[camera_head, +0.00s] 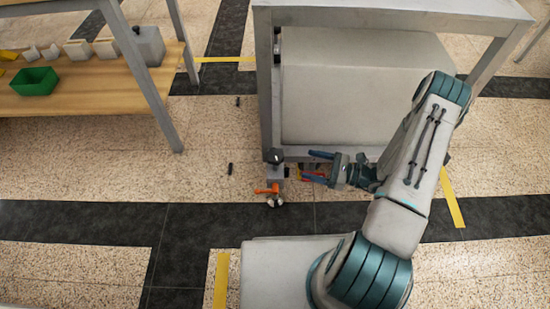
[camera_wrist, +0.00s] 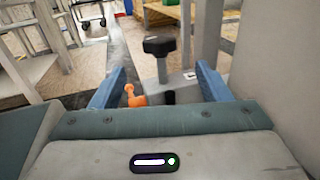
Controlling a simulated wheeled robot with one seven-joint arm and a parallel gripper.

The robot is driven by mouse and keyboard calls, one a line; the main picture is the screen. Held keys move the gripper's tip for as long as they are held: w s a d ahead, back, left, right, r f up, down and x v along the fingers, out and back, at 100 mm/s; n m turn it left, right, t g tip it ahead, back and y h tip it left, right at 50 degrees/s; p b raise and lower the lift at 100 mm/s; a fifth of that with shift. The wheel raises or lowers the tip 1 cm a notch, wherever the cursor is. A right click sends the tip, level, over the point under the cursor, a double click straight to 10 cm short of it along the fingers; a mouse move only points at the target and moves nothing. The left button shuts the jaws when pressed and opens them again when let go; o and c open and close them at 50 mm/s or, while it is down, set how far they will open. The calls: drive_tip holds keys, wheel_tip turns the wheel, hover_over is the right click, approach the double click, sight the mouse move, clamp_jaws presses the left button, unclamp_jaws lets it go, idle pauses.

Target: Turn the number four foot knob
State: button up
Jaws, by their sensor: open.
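A black foot knob (camera_head: 273,156) sits on a grey stem at the near left leg of the grey gantry frame (camera_head: 264,90). An orange lever (camera_head: 268,190) is at the base of this foot. My gripper (camera_head: 315,166) is open and empty, low to the right of the knob, with its blue fingers pointing left at it. In the wrist view the knob (camera_wrist: 160,46) shows between and beyond the fingertips (camera_wrist: 161,72), apart from them. The orange lever (camera_wrist: 133,96) is beside the left finger. A small label on the foot is too small to read.
A large pale block (camera_head: 350,90) fills the frame above the gripper. A wooden workbench (camera_head: 95,88) with a green bin (camera_head: 34,82) stands at the left. Small dark items (camera_head: 230,169) lie on the floor. The floor left of the foot is mostly clear.

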sight(275, 155)
drive_tip(key=b+x, duration=0.3)
drive_tip(key=x, duration=0.8)
drive_tip(key=shift+a+f, duration=0.1)
drive_tip(key=shift+a, duration=0.05)
drive_tip(key=shift+x, duration=0.8)
drive_tip(key=shift+c, duration=0.3)
drive_tip(key=c, duration=0.9)
